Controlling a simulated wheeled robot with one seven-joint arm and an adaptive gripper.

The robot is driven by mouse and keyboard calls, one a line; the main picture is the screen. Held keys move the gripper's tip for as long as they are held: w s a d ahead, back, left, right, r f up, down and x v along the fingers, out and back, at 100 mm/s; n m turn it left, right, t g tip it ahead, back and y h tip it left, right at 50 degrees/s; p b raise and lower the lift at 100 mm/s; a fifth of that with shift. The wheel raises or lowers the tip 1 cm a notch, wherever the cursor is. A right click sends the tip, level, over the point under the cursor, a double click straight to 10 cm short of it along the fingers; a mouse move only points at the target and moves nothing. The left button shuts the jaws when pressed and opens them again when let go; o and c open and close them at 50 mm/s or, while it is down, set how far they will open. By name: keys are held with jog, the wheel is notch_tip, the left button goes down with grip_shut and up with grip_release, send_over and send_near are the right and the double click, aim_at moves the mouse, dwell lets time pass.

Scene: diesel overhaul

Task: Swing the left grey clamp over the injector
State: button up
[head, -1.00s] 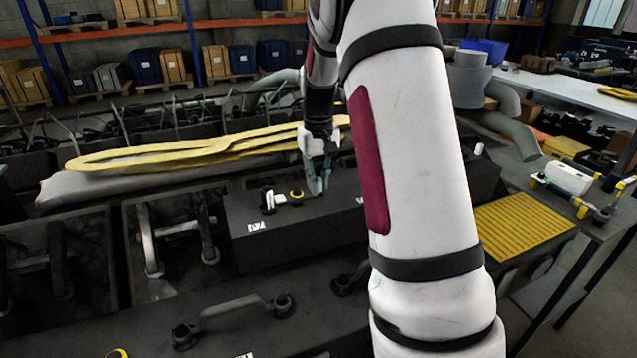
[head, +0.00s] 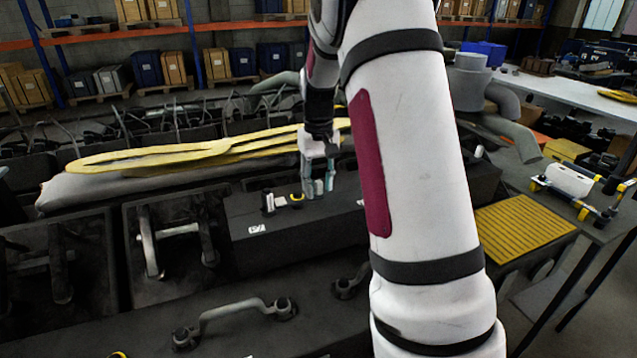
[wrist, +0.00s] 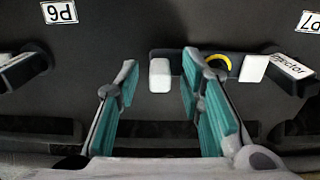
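In the wrist view, two pale grey clamp blocks, one at the middle (wrist: 160,75) and one at the right (wrist: 253,68), flank a yellow ring (wrist: 218,62) at the injector. The wrist picture is turned round, so the right-hand block appears to be the left clamp, left of the yellow ring (head: 297,197) in the head view (head: 281,201). My gripper (wrist: 160,92) is open, with teal fingers apart. The middle block shows between them; I see no contact. In the head view my gripper (head: 319,188) stands just right of the ring, hiding what is behind it.
A slab labelled "Injector" (wrist: 292,67) lies beside the right-hand block. P6 (wrist: 60,12) and P7 (wrist: 312,20) labels mark the dark cover. A yellow sling (head: 150,157) lies behind; a metal handle (head: 235,307) rises in front.

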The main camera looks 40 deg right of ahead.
notch_tip(320, 180, up, 12)
dwell(0.5)
dwell(0.4)
